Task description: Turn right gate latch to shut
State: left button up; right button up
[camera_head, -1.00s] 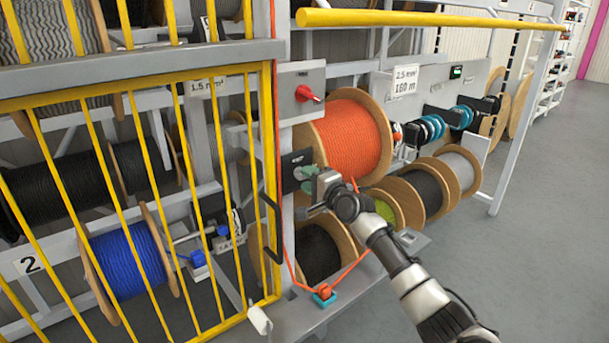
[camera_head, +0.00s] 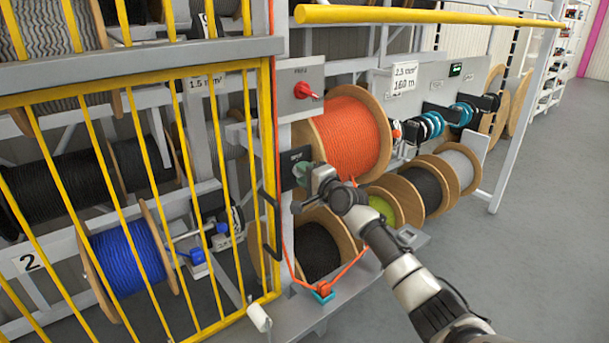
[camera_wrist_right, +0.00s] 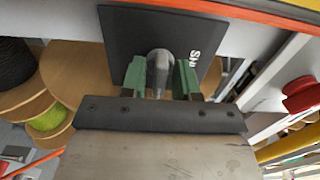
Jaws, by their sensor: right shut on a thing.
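The right gate latch is a grey knob (camera_wrist_right: 159,72) on a black plate (camera_wrist_right: 122,38), seen in the right wrist view. The plate carries white letters, partly cut off. My right gripper (camera_wrist_right: 160,84) has its two green fingertips on either side of the knob and is shut on it. In the head view the black plate (camera_head: 290,160) sits on the grey post beside the yellow gate (camera_head: 150,180). My right gripper (camera_head: 303,173) is at the plate there and hides the knob. My left gripper is not in view.
A red switch (camera_head: 306,91) on a grey box is above the plate. An orange cable reel (camera_head: 350,138) stands close on the right, with several smaller reels beyond. An orange cord (camera_head: 345,272) hangs below. The floor at right is clear.

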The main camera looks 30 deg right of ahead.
jog(key=n+b, duration=0.3)
jog(key=n, duration=0.1)
jog(key=shift+f, duration=0.25)
jog(key=n+b, duration=0.3)
jog(key=n, duration=0.2)
jog(key=shift+n+b, duration=0.3)
jog(key=shift+b, duration=0.1)
jog(key=n+b, duration=0.1)
jog(key=n, duration=0.2)
jog(key=shift+r+n, duration=0.15)
jog(key=shift+n, duration=0.15)
jog(key=n, duration=0.4)
jog(key=shift+n, duration=0.3)
jog(key=o, duration=0.6)
jog(key=shift+s, duration=0.1)
